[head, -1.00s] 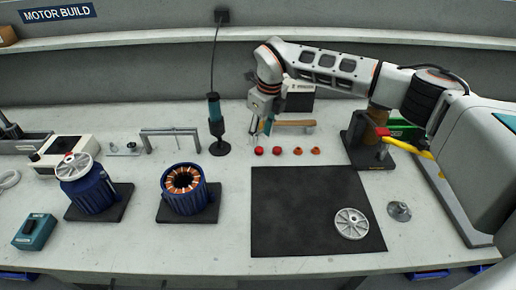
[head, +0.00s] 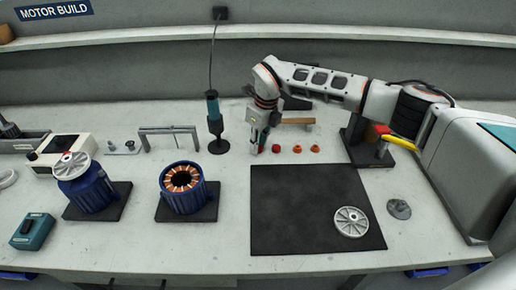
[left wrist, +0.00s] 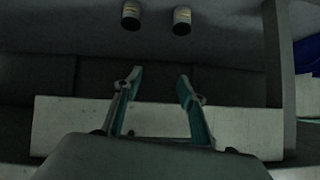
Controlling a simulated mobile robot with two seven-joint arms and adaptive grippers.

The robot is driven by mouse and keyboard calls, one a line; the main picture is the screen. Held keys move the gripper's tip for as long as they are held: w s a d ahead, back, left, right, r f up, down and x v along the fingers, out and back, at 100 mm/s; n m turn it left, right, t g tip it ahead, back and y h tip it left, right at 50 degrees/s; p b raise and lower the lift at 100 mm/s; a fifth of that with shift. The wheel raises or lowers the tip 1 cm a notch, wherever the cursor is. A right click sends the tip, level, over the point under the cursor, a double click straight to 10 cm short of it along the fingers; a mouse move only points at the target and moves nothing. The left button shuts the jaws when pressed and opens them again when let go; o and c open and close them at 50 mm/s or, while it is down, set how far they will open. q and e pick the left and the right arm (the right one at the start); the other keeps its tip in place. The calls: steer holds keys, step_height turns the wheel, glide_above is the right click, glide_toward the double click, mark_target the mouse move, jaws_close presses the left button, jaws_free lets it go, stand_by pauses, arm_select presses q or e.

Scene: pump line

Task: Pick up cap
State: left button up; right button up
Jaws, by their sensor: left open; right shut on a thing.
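My right gripper (head: 258,150) points down at the left end of a row of small caps, shut on the leftmost red cap (head: 261,149), which is mostly hidden by the fingers. A second red cap (head: 276,148) sits just right of it. Two orange caps (head: 297,149) and (head: 315,149) continue the row to the right on the bench. My left gripper (left wrist: 158,95) shows only in the left wrist view, its two fingers apart with nothing between them.
A black mat (head: 300,210) lies in front of the caps with a silver end cover (head: 351,221) on it. Left are a blue stator housing (head: 183,196) and a motor (head: 86,190). A dark upright tool (head: 214,118) stands behind left of the right gripper.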

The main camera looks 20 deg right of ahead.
steer(key=shift+r, duration=0.15)
step_height(320, 180, up, 20)
steer(key=p, duration=0.1)
stand_by(0.5)
